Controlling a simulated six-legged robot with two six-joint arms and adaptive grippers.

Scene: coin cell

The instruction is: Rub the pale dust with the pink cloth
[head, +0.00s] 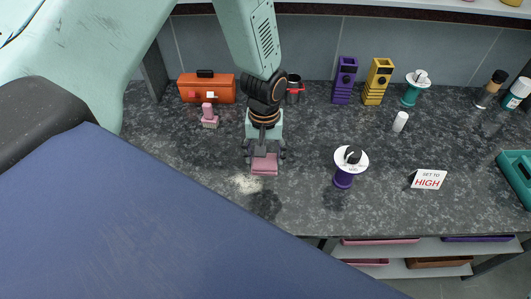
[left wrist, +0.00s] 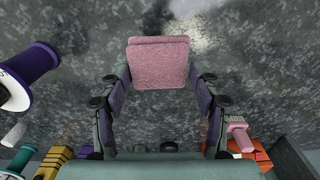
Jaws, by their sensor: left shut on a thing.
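The pink cloth (head: 264,167) is a small folded pad in the grip of my left gripper (head: 265,152). In the left wrist view the cloth (left wrist: 158,62) sits between the two fingers of the gripper (left wrist: 160,82), which is shut on it. The pale dust (head: 246,184) is a small smear on the dark speckled counter, just left of the cloth and nearer the front edge. It also shows as a light patch (left wrist: 192,28) beyond the cloth in the left wrist view. Whether the cloth touches the counter I cannot tell. My right gripper is not in view.
A pink brush (head: 209,118) and an orange toolbox (head: 207,89) stand behind to the left. A purple stand with a white dial (head: 344,178) is to the right, then a "SET TO HIGH" sign (head: 428,179). A red-and-black mug (head: 294,89) stands behind. The counter around the dust is clear.

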